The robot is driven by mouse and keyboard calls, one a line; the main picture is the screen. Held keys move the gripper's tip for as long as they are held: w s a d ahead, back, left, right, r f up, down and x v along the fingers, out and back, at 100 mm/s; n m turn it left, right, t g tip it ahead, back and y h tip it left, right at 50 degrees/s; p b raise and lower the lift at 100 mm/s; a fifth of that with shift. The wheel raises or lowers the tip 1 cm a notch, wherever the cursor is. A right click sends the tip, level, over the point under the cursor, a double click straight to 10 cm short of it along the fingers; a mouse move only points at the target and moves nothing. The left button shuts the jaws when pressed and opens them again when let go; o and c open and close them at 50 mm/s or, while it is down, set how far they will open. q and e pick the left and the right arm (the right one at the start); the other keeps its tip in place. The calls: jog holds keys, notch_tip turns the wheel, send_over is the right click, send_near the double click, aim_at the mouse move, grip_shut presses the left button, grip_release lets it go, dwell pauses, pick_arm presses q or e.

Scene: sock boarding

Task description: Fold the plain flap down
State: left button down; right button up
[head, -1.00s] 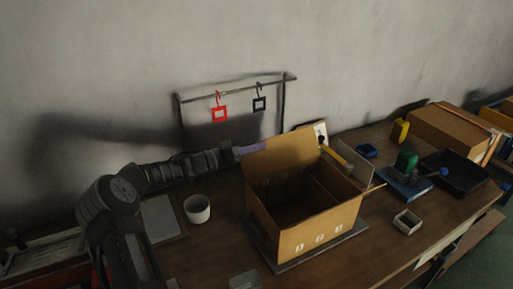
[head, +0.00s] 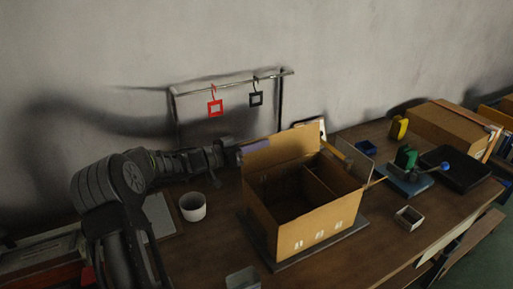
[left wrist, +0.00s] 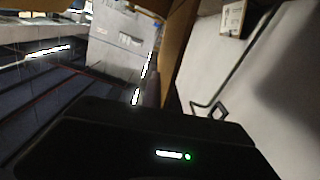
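An open cardboard box (head: 312,228) stands on a dark base plate on the table in the head view. A plain brown flap (head: 290,147) rises from its back-left edge. My left gripper (head: 255,147) comes in from the left, with its purple-grey tips at the flap's upper left part. They look to be against the flap, but contact is not certain. Whether the fingers are open or shut is unclear. In the left wrist view, brown cardboard (left wrist: 177,40) runs close beside the gripper's dark body. A greyish flap (head: 361,166) stands at the box's right end. My right gripper is not visible.
A rack (head: 225,85) with red and black hanging frames stands behind. A white cup (head: 192,207) is left of the box. A small open tray (head: 408,218), a blue base with a green block (head: 406,156) and a black tray (head: 462,170) are to the right.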

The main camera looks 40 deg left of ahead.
pick_arm(q)
jog(key=shift+s+d+m, duration=0.1)
jog(key=shift+d+m, duration=0.15)
jog(key=shift+m, duration=0.05)
jog(key=shift+s+d, duration=0.2)
jog(key=shift+d, duration=0.2)
jog(key=c, duration=1.6)
grip_release()
jog(key=shift+c, duration=0.2)
jog(key=shift+s, duration=0.15)
jog(key=p+v, duration=0.1)
jog(key=v, duration=0.6)
jog(key=shift+s+a, duration=0.15)
jog(key=shift+s, duration=0.1)
